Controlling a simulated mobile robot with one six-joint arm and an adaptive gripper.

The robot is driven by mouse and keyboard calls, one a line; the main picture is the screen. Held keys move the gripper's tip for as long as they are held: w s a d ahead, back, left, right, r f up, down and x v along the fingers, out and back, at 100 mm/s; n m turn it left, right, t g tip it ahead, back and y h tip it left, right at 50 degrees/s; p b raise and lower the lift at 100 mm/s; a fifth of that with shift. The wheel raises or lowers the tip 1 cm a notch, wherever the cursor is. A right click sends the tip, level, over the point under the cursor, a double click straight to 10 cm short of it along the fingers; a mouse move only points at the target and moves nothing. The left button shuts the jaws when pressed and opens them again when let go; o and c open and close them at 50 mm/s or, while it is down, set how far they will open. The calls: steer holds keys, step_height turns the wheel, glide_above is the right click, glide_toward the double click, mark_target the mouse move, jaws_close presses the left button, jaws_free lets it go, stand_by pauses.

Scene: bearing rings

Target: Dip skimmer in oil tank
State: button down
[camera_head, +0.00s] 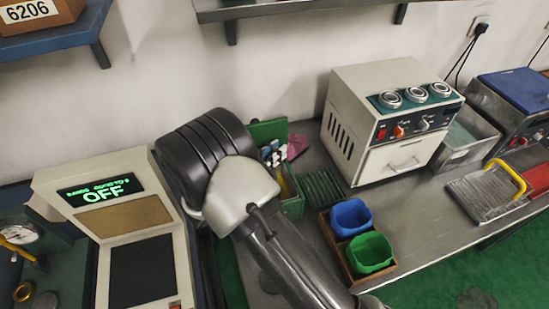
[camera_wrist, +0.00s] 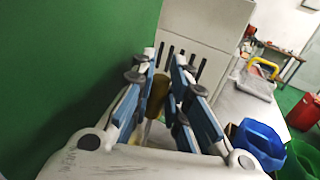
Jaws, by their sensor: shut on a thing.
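My gripper (camera_head: 272,152) is over the left part of the steel bench, by an upright green panel (camera_head: 268,130). In the wrist view its blue-padded fingers (camera_wrist: 160,92) are closed around an olive-yellow handle (camera_wrist: 157,95), which looks like the skimmer's. The lower end of the held thing is hidden. An open steel tank (camera_head: 484,138) stands right of the white oven, well to the right of my gripper. It looks like the oil tank, but I cannot tell what it holds.
Blue (camera_head: 350,217) and green (camera_head: 370,252) bins sit at the bench front. A slatted tray (camera_head: 480,197) with a yellow handle lies at right.

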step_height(320, 180, up, 2)
steer(key=shift+r+p, duration=2.3)
steer(key=shift+r, duration=0.95)
steer(key=shift+s, duration=0.15)
stand_by(1.4)
